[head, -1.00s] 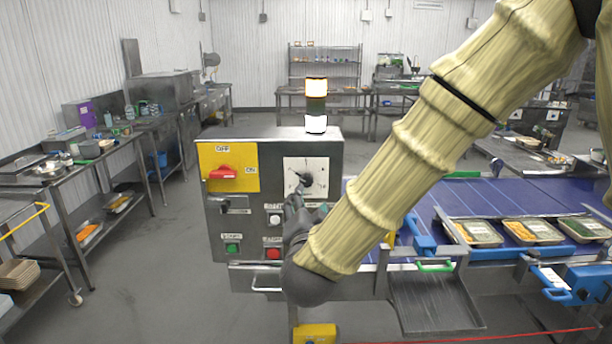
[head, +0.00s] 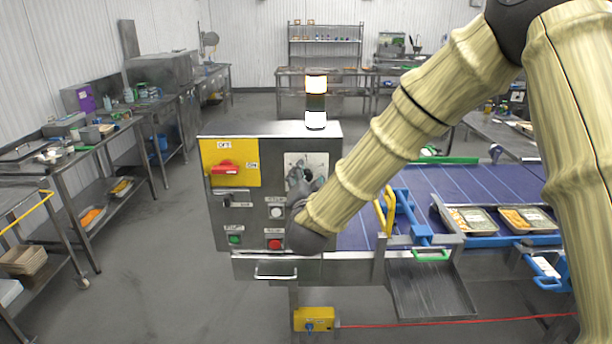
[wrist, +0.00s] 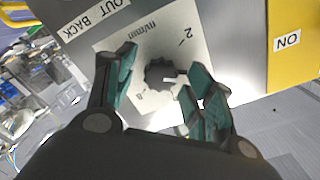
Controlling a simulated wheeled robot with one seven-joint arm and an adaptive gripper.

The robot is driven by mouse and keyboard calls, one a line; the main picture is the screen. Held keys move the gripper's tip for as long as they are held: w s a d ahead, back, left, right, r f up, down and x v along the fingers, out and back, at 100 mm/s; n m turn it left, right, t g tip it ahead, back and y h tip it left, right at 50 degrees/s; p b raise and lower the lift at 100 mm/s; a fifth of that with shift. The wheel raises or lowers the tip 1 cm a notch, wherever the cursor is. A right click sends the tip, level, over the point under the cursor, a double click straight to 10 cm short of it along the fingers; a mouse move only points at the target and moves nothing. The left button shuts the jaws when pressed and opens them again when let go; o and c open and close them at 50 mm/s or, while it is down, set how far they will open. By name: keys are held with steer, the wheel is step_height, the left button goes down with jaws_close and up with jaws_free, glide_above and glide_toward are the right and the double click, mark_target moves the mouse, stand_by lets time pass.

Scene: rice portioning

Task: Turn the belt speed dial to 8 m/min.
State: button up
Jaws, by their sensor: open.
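The belt speed dial (wrist: 162,74) is a dark, scalloped knob on a white scale plate (wrist: 124,40), seen rotated in the wrist view. The plate reads m/min, with a 2 at the upper right and what looks like an 8 at the lower left. A white mark on the knob points to the right of the picture. My gripper (wrist: 165,76) is open, its teal-padded fingers on either side of the knob. I cannot tell whether they touch it. In the head view my gripper (head: 301,184) hides the dial and covers part of the plate (head: 308,160).
The steel control box carries a red switch (head: 226,168) on a yellow plate, a white button (head: 276,212), a green button (head: 235,239) and a red button (head: 275,244). A blue conveyor belt (head: 450,183) with food trays (head: 474,219) lies to the right. Floor at left is open.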

steer(key=c, duration=1)
